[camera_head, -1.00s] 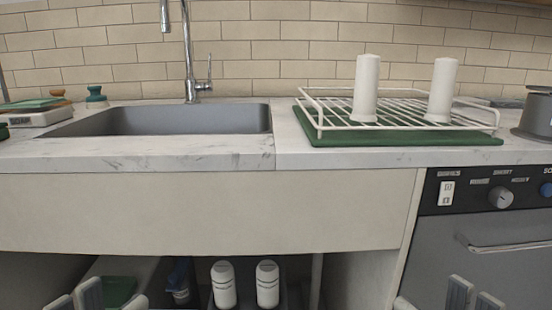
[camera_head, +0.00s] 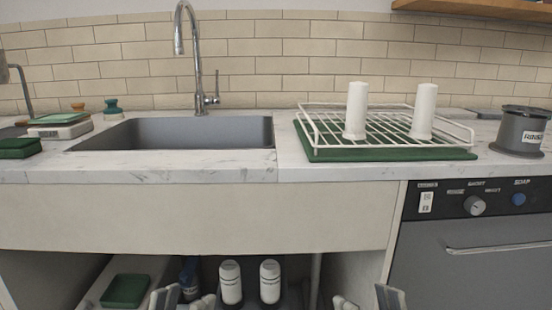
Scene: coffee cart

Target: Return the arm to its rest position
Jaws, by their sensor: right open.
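My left gripper (camera_head: 184,299) shows at the bottom edge of the head view, in front of the open space under the sink. Its two fingers stand apart, with nothing seen between them. My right gripper (camera_head: 367,302) shows at the bottom edge further right, in front of the cabinet's side panel. It is open and empty. Only the fingertips of both grippers show; the rest of both arms is below the picture. Both grippers are below the countertop.
A sink (camera_head: 190,148) is set in the marble counter (camera_head: 120,170). A white rack (camera_head: 440,147) with two white cylinders stands on a green mat (camera_head: 325,155). Two white bottles (camera_head: 231,283) (camera_head: 270,283) stand under the sink. An appliance (camera_head: 470,255) is at right, below a grey container (camera_head: 522,132).

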